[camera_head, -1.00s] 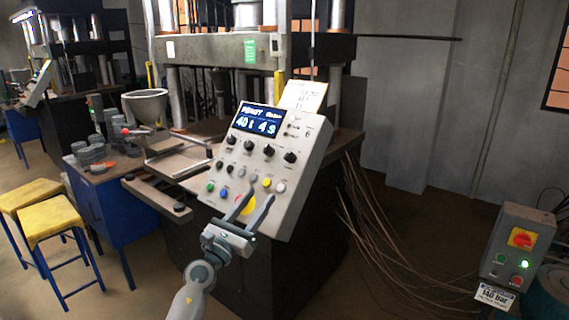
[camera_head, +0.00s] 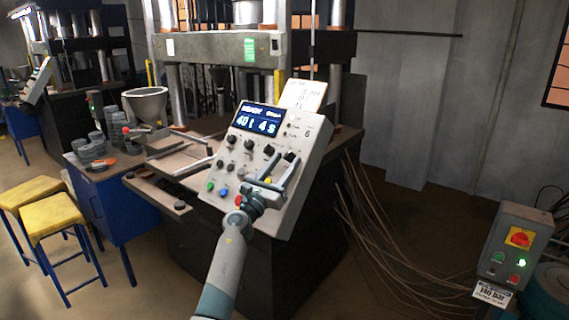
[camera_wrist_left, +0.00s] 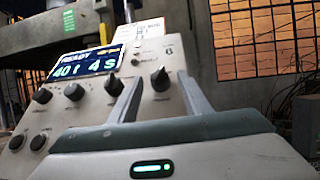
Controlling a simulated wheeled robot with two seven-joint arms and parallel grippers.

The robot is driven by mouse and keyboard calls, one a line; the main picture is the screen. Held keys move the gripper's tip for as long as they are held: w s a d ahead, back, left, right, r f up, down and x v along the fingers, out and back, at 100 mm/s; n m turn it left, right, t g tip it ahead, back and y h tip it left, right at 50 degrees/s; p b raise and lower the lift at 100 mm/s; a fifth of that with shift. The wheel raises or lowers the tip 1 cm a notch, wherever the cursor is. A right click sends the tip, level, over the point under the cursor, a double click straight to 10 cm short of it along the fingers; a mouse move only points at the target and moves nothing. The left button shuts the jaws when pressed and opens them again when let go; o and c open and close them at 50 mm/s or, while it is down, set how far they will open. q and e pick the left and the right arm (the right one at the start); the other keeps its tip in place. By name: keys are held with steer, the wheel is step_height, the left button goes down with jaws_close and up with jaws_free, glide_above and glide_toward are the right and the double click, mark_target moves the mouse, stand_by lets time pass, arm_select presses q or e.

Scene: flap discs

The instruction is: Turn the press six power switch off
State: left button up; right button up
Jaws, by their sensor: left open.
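The grey sloping control panel (camera_head: 252,160) of the press has a blue display (camera_head: 257,119) reading READY, 40 t, 4 s. A row of black knobs crosses it below the display. My left gripper (camera_head: 287,156) is open and empty in front of the panel's right side. In the left wrist view the rightmost black knob (camera_wrist_left: 160,78) shows between its fingers; contact cannot be told. A separate grey box (camera_head: 515,245) at the far right carries a red rotary switch on a yellow plate (camera_head: 521,238) and a lit green lamp (camera_head: 521,263).
A blue cabinet (camera_head: 110,210) with stacked discs (camera_head: 92,150) and yellow stools (camera_head: 50,219) stand at left. A metal hopper (camera_head: 146,103) sits beside the press. Loose cables (camera_head: 385,235) hang between the press and the grey box. A paper card (camera_head: 304,94) tops the panel.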

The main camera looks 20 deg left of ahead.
arm_select(q)
steer(key=shift+w, duration=0.15)
